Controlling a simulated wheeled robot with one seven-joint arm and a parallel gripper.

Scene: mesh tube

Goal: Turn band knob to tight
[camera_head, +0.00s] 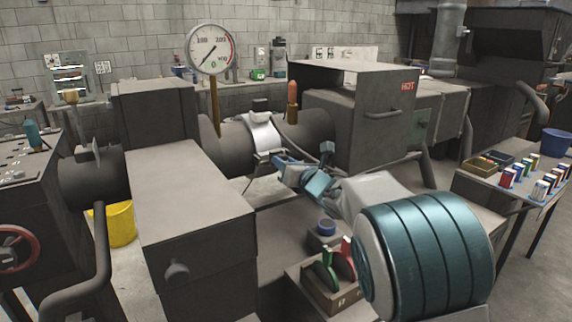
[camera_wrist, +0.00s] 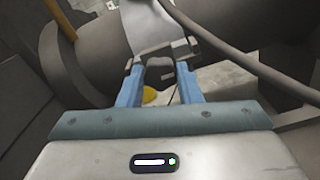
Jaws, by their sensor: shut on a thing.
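A pale metal band (camera_head: 263,134) wraps the thick horizontal pipe in the head view, and it also shows at the top of the wrist view (camera_wrist: 155,28). The dark band knob (camera_wrist: 160,73) sits below the band, between my two blue fingers. My gripper (camera_head: 279,160) reaches the lower front of the band from the right. In the wrist view my gripper (camera_wrist: 160,68) is shut on the knob, with one finger on each side. In the head view the knob is hidden by my gripper. No mark for tight can be read.
A dial gauge (camera_head: 211,50) stands on a post behind the pipe. A boxy machine marked HOT (camera_head: 385,105) is to the right of the band, a large grey housing (camera_head: 190,190) to the left. A cable (camera_wrist: 225,50) runs close beside the band.

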